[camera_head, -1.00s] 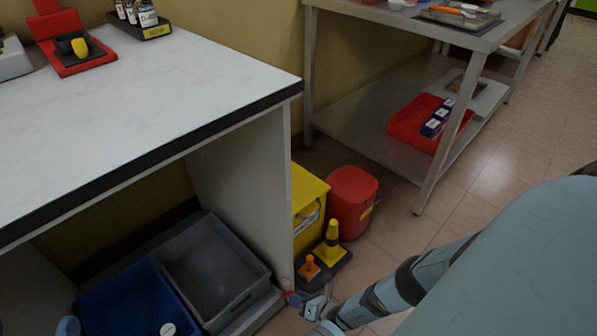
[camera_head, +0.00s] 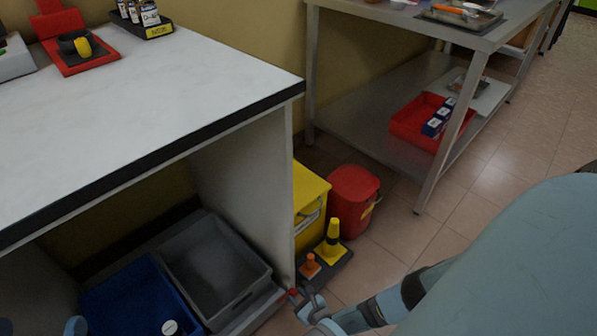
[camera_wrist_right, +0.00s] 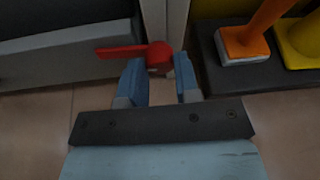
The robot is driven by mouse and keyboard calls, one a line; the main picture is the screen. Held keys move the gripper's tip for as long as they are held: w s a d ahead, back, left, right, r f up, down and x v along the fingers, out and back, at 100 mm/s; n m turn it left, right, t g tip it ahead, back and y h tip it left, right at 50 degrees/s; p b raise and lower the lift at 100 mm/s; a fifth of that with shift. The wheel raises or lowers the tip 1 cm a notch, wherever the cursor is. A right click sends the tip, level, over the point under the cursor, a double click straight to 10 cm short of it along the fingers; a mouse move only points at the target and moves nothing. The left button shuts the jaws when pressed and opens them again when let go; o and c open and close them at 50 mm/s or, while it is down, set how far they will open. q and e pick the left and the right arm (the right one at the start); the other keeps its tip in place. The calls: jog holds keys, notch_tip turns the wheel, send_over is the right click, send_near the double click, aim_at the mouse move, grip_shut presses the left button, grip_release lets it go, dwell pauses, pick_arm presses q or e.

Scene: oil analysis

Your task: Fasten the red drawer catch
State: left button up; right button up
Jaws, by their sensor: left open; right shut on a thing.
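The red drawer catch (camera_wrist_right: 122,51) is on the cabinet's upright edge in the right wrist view. Its arm points left, roughly level, across the front of the grey drawer (camera_wrist_right: 60,67). My right gripper (camera_wrist_right: 160,70) has its two blue fingers either side of the catch's round red end and is shut on it. In the head view the catch (camera_head: 292,292) is small and partly hidden by my right gripper (camera_head: 304,303), low at the cabinet's right corner. My left gripper (camera_head: 76,326) shows only as a blue-grey tip at the lower left, apart from the catch.
The drawer holds a grey bin (camera_head: 222,258) and a blue bin (camera_head: 130,300). Right of the cabinet stand a yellow box (camera_head: 309,190), a red bucket (camera_head: 353,197) and a dark base (camera_head: 337,265) with orange and yellow cones, close to my right gripper. Open floor lies further right.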

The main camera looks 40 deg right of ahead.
jog(key=shift+n, duration=0.4)
pick_arm(q)
jog(key=shift+w+r, duration=0.15)
jog(key=shift+r, duration=0.15)
pick_arm(e)
jog(key=shift+h, duration=0.4)
jog(key=o, duration=0.9)
pick_arm(q)
jog(key=shift+f, duration=0.15)
